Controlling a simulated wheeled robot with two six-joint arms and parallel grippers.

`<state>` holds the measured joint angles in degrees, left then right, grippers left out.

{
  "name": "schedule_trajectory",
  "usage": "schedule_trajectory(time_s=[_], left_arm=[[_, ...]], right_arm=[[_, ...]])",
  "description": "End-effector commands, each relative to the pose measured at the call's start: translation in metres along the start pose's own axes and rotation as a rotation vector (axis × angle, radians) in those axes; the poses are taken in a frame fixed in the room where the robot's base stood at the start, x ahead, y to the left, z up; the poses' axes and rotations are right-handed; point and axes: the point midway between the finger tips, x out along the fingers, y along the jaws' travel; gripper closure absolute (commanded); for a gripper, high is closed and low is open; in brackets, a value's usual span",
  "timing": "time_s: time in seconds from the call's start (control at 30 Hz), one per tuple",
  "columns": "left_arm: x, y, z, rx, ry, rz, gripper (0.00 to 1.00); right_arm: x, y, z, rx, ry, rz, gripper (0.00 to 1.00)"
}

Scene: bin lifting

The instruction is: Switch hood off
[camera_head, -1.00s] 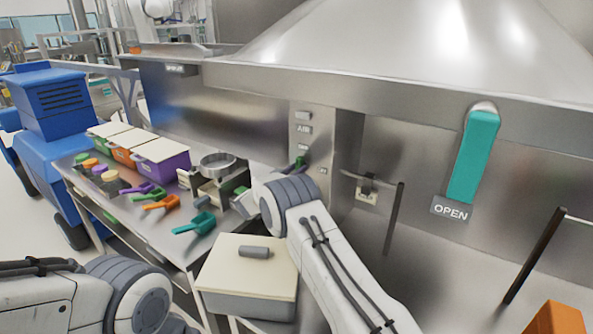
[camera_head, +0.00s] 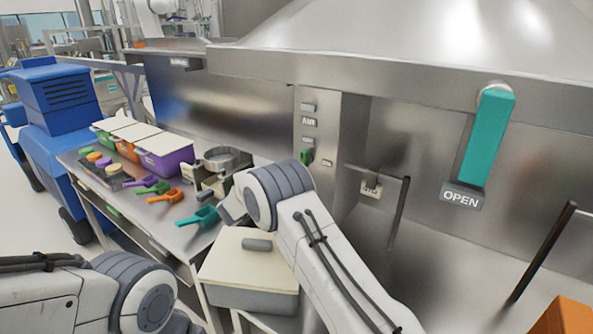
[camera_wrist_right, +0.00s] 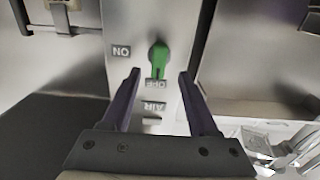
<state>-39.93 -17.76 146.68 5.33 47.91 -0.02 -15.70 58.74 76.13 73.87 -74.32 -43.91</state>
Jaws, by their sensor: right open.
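The green hood switch (camera_head: 307,156) sits on the steel control panel (camera_head: 308,188). In the right wrist view, which shows the panel upside down, the green switch (camera_wrist_right: 158,62) points down toward the OFF label (camera_wrist_right: 162,85). The ON label (camera_wrist_right: 121,52) is to its left. My right gripper (camera_wrist_right: 160,74) is open. Its two dark fingers stand apart on either side of the switch's line, and nothing is between them that I can see them touching. In the head view my right arm's links hide its fingers. My left gripper is out of view; only its arm shows at lower left.
The steel hood (camera_head: 400,50) overhangs the panel. A teal OPEN handle (camera_head: 487,140) and dark rail handles (camera_head: 398,220) stand right of it. A bench (camera_head: 150,222) with tubs and scoops is left. A lidded grey box (camera_head: 245,298) sits beneath my right arm.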

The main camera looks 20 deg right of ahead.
Motion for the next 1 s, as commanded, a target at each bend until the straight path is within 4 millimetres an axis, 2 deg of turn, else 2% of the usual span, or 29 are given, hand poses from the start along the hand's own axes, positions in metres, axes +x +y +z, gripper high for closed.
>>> schedule_trajectory(time_s=[0.1, 0.23, 0.67, 0.77, 0.87, 0.97, 1.0], left_arm=[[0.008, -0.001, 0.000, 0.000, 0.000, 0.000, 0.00], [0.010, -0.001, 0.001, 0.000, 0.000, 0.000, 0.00], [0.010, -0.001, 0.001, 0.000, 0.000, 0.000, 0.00], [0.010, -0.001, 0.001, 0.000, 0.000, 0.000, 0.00], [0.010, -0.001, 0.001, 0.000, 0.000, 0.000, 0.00], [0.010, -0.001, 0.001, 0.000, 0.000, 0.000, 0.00], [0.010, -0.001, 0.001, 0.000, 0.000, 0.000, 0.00]], right_arm=[[-0.020, -0.001, 0.002, 0.000, -0.001, -0.002, 0.40], [-0.032, 0.000, 0.001, 0.000, -0.001, -0.001, 0.40], [-0.035, -0.001, -0.002, 0.003, -0.004, -0.014, 0.40], [-0.030, -0.007, -0.011, 0.016, -0.028, -0.100, 0.40], [-0.030, -0.016, -0.022, 0.024, -0.097, -0.276, 0.40], [-0.046, -0.015, -0.022, 0.000, -0.231, -0.491, 0.40], [-0.058, -0.009, -0.018, -0.021, -0.300, -0.570, 0.40]])
